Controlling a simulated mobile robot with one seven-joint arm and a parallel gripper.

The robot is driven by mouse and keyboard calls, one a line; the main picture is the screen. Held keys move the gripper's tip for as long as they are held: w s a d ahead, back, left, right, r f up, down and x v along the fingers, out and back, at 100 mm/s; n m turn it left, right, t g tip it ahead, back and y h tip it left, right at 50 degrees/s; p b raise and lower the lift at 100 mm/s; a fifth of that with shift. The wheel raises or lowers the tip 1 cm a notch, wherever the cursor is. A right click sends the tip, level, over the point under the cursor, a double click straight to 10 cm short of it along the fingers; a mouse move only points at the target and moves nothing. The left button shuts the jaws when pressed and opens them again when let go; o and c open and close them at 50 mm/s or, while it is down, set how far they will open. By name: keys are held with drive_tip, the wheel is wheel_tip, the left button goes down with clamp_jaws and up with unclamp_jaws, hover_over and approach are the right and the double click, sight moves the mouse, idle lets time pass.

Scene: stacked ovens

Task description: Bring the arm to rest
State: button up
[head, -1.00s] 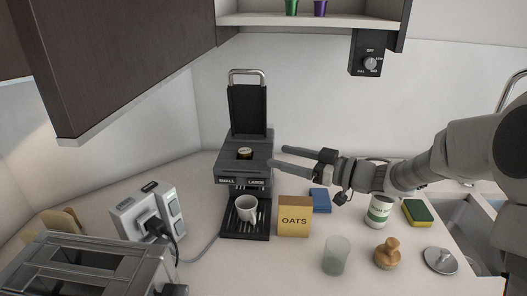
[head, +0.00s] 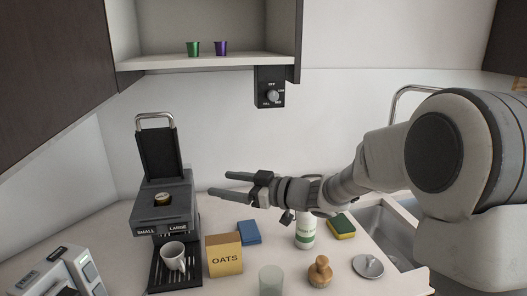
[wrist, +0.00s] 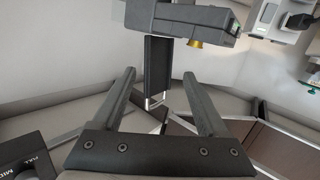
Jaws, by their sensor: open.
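My gripper (head: 232,184) is open and empty in the head view. It hangs in the air to the right of the coffee machine, with its fingers pointing left. In the wrist view its two fingers (wrist: 158,90) are spread apart with nothing between them. The coffee machine (head: 163,222) has its lid up, and a gold-coloured capsule (head: 163,199) sits in its top. A white cup (head: 174,256) stands on its drip tray. The machine also shows in the wrist view (wrist: 180,20), turned upside down. My arm reaches in from the right.
Below my gripper are an oats box (head: 224,255), a blue block (head: 249,232), a white bottle (head: 306,232), a glass (head: 271,281), a wooden brush (head: 320,271), a sponge (head: 341,227) and a metal lid (head: 368,265). A shelf (head: 200,62) overhangs, holding green and purple capsules. A sink (head: 385,226) lies right.

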drive_tip(key=w+d+r+m+t+h, duration=0.1)
drive_tip(key=d+r+m+t+h, duration=0.3)
drive_tip(key=d, duration=0.4)
drive_tip(key=d+r+m+t+h, duration=0.2)
drive_tip(key=d+m+t+h, duration=0.1)
drive_tip(key=d+h, duration=0.45)
drive_tip(key=s+d+m+g+h, duration=0.1)
drive_tip(key=s+d+m+h, duration=0.4)
drive_tip(key=s+d, duration=0.45)
drive_tip(key=s+d+f+m+g, duration=0.1)
drive_tip(key=s+f+g, duration=0.2)
drive_tip(key=s, duration=0.6)
drive_tip(key=s+f+m+g+y, duration=0.1)
drive_tip(key=s+f+g, duration=0.2)
drive_tip(key=s, duration=0.7)
drive_tip(key=shift+d+f+m+g+p, duration=0.3)
drive_tip(key=shift+d+f+m+p, duration=0.1)
drive_tip(key=shift+f, duration=0.15)
drive_tip(key=shift+s+a, duration=0.1)
